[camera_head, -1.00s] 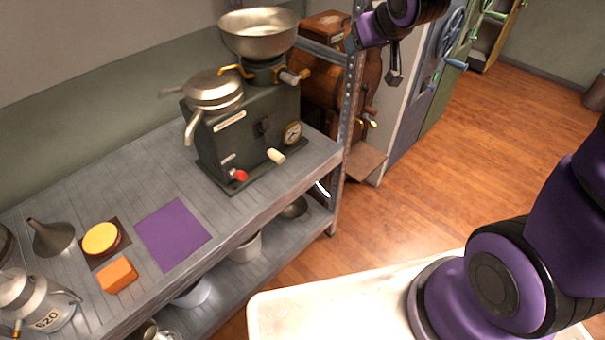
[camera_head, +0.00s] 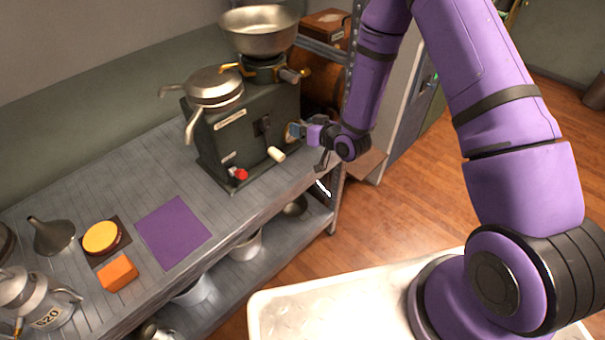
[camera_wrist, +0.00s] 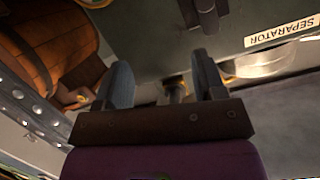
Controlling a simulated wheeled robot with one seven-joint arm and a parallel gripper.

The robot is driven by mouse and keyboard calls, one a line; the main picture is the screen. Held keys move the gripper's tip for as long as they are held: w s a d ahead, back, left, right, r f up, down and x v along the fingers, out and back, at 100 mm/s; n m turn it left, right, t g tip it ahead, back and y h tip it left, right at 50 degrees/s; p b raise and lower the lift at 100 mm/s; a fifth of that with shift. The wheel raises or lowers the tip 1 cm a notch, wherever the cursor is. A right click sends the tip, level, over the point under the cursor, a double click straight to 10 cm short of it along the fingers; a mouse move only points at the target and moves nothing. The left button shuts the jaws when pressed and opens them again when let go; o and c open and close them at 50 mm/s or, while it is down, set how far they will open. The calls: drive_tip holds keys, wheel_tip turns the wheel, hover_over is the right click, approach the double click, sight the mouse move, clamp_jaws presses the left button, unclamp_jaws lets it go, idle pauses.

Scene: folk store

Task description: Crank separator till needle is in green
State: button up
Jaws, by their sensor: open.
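The separator (camera_head: 240,150) is a dark green box on the shelf, with a steel bowl (camera_head: 258,32) and a lidded spout (camera_head: 214,88) on top. Its crank has a cream handle (camera_head: 276,154) low on the front face. My gripper (camera_head: 296,130) is open in front of the gauge at the right of that face and largely covers it, so the needle cannot be read. The wrist view shows both gripper fingers (camera_wrist: 163,78) apart, with the green body (camera_wrist: 155,35) and its SEPARATOR label (camera_wrist: 281,30) beyond. I see no handle held between them.
A red knob (camera_head: 240,174) sits left of the crank handle. A metal shelf post (camera_head: 352,70) and a wooden barrel (camera_wrist: 48,40) stand to the right. A purple mat (camera_head: 173,232), funnel (camera_head: 52,236) and milk can (camera_head: 38,300) lie left.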

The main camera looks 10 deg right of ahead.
sight(282, 159)
drive_tip(key=s+a+f+m+t+y, duration=0.25)
drive_tip(key=s+f, duration=0.55)
drive_tip(key=f, duration=0.4)
drive_tip(key=shift+h, duration=0.25)
drive_tip(key=shift+r+x, duration=0.15)
drive_tip(key=shift+x, duration=2.55)
drive_tip(key=shift+r+x, duration=0.15)
drive_tip(key=shift+x, duration=2.55)
drive_tip(key=shift+w+d, duration=0.15)
drive_tip(key=c, duration=0.8)
